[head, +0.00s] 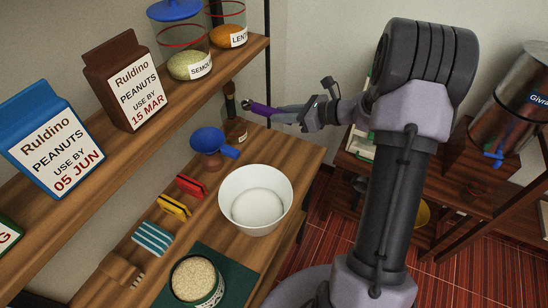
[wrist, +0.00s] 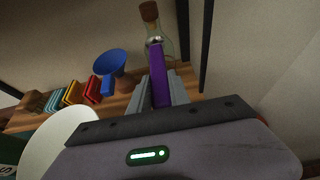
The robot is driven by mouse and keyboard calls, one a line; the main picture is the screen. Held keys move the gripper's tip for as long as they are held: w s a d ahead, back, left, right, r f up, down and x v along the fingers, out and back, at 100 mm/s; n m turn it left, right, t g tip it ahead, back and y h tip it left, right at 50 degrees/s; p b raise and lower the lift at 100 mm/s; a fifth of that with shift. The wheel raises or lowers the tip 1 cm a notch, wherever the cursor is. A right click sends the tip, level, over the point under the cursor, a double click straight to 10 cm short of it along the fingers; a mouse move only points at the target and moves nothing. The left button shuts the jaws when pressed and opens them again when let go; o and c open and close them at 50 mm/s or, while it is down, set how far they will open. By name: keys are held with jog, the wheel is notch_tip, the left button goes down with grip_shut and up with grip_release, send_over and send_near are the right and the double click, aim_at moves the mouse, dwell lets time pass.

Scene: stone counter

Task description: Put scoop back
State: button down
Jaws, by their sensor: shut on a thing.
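My gripper (head: 282,115) is shut on a slim purple thing (head: 262,109), which looks like the scoop. It is held in the air near the back right end of the wooden counter, pointing left towards the wall. In the wrist view the purple scoop (wrist: 158,75) runs forward from between the fingers (wrist: 160,92). Its far end overlaps a corked glass bottle (wrist: 152,28) from this view. The same bottle shows in the head view (head: 236,128), just left of the scoop.
A blue funnel (head: 207,140), a white bowl (head: 255,198), red (head: 191,187) and yellow (head: 174,205) clips, and a striped teal item (head: 152,238) stand on the counter. A grain-filled canister (head: 197,280) stands on a green mat (head: 236,272). A shelf (head: 150,145) with cartons and jars overhangs the left.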

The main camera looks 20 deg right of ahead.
aim_at(281, 155)
notch_tip(281, 155, down, 16)
jog(key=b, duration=0.5)
jog(key=shift+r, duration=0.25)
jog(key=shift+a+r, duration=0.1)
jog(key=shift+r, duration=0.1)
jog(key=shift+f, duration=0.15)
jog(key=c, duration=1.2)
grip_release()
